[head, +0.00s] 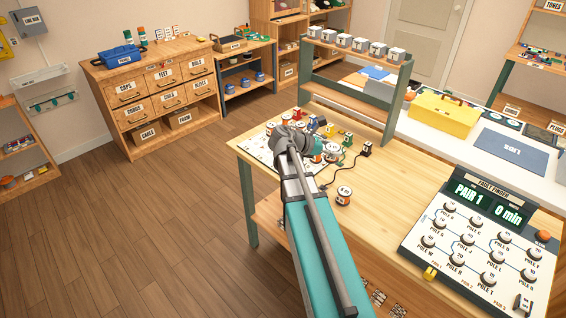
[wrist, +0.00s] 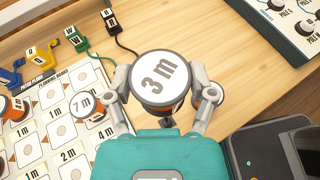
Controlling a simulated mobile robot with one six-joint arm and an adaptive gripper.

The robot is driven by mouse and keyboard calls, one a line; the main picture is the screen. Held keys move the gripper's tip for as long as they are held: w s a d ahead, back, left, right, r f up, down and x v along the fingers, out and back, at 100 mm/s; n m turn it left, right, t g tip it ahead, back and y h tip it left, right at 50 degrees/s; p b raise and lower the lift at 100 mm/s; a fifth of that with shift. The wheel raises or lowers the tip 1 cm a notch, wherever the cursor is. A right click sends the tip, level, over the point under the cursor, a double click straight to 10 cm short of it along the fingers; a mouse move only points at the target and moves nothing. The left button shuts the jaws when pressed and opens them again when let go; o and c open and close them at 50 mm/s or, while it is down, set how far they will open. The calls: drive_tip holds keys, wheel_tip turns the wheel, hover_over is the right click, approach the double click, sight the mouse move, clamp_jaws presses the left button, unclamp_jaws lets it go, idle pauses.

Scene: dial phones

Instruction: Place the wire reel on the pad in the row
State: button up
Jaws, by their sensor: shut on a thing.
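A wire reel (wrist: 160,78) with a white top marked "3 m" sits between the fingers of my gripper (wrist: 163,100) in the wrist view. The gripper is shut on it. In the head view my gripper (head: 290,142) is over the white planning board (head: 256,150) on the wooden table; I cannot clearly pick out the held reel there. The board also shows in the wrist view (wrist: 53,128), left of the gripper, with round pads marked "1 m", "2 m" and "4 m". A "7 m" reel (wrist: 84,104) stands on it beside the left finger.
A loose reel (head: 344,194) stands on the table right of my arm. Coloured plug blocks with cords, including a black one (wrist: 110,18), line the board's far side. The fault finder panel (head: 480,240) is at the right. The table between is mostly clear.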

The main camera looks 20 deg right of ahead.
drive_tip(key=w+a+n+t, duration=0.1)
drive_tip(key=w+a+t, duration=0.1)
drive_tip(key=a, duration=0.5)
drive_tip(key=w+a+r+n+t, duration=0.1)
drive_tip(key=w+a+n+t, duration=0.1)
drive_tip(key=a, duration=0.5)
drive_tip(key=shift+w+a+p, duration=0.2)
drive_tip(key=shift+w+p, duration=0.25)
drive_tip(key=shift+w, duration=0.35)
drive_tip(key=w+d+f+b, duration=0.1)
drive_tip(key=w+f+b, duration=0.1)
drive_tip(key=w, duration=0.1)
drive_tip(key=w+d+f+b, duration=0.2)
drive_tip(key=w+f+b, duration=0.1)
drive_tip(key=w, duration=0.1)
drive_tip(key=w+d+f+b, duration=0.2)
drive_tip(key=w+f+b, duration=0.1)
drive_tip(key=w, duration=0.1)
drive_tip(key=shift+w+f, duration=0.1)
drive_tip(key=shift+w, duration=0.05)
drive_tip(key=shift+w+d+f+b, duration=0.15)
drive_tip(key=shift+w+f+b, duration=0.25)
drive_tip(key=shift+f+b, duration=0.1)
drive_tip(key=shift+w+d+f+b, duration=0.15)
drive_tip(key=shift+w+f+b, duration=0.15)
drive_tip(key=shift+f+b, duration=1.65)
drive_tip(key=shift+b, duration=0.05)
